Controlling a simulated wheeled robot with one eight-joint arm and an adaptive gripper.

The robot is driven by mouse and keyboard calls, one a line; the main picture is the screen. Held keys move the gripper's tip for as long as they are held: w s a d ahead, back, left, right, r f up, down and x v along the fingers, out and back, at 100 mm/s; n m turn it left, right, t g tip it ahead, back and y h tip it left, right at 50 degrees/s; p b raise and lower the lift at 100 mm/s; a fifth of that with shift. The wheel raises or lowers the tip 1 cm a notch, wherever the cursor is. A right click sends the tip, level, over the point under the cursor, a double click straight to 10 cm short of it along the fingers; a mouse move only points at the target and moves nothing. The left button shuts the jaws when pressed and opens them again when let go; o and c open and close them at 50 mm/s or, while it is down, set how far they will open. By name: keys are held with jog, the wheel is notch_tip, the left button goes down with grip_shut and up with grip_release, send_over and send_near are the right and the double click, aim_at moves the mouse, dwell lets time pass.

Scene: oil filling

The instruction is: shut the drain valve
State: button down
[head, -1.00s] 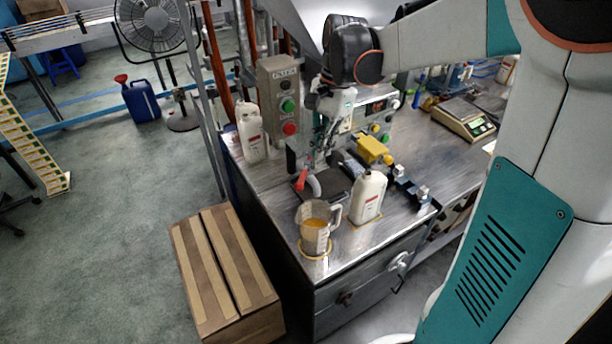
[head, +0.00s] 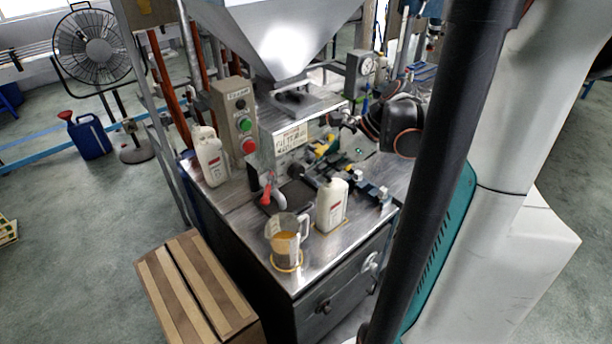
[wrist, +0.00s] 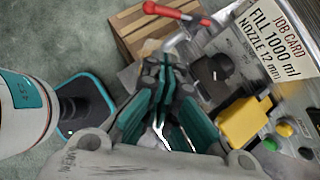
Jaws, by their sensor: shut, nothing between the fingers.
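A red-handled lever valve (head: 266,194) sits on the front of the filling machine, low over the worktop beside the measuring jug. I take it as the drain valve, though no label shows. Its red lever also shows at the top of the wrist view (wrist: 175,9), lying roughly across the picture on a metal stem. My gripper (wrist: 164,68) is shut and empty, apart from the lever, which appears beyond its fingertips. In the head view my wrist is at the machine's right side, and the fingers cannot be made out. The lever's exact valve position cannot be told.
A jug of amber liquid (head: 285,245) and a white bottle (head: 331,205) stand in front of the machine. Another white bottle (head: 211,160) stands by the button box (head: 235,120). A yellow block (wrist: 243,121) and black knob (wrist: 213,76) are near my gripper. A carton (head: 197,290) is on the floor.

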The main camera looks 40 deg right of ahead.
aim_at(268, 196)
jog(key=w+a+r+b+x, duration=0.1)
jog(key=x, duration=1)
jog(key=shift+w+a+b, duration=0.3)
jog(key=shift+a+r+m+t+h, duration=0.1)
jog(key=shift+a+m+t+h, duration=0.3)
jog(key=shift+a+m+h, duration=0.45)
jog(key=shift+w+a+m, duration=0.1)
jog(key=shift+a+m, duration=0.1)
jog(key=shift+m, duration=0.55)
jog(key=a+m+h, duration=0.1)
jog(key=m+t+h+b, duration=0.1)
jog(key=m, duration=0.1)
jog(key=shift+w+a, duration=0.95)
jog(key=shift+w, duration=0.05)
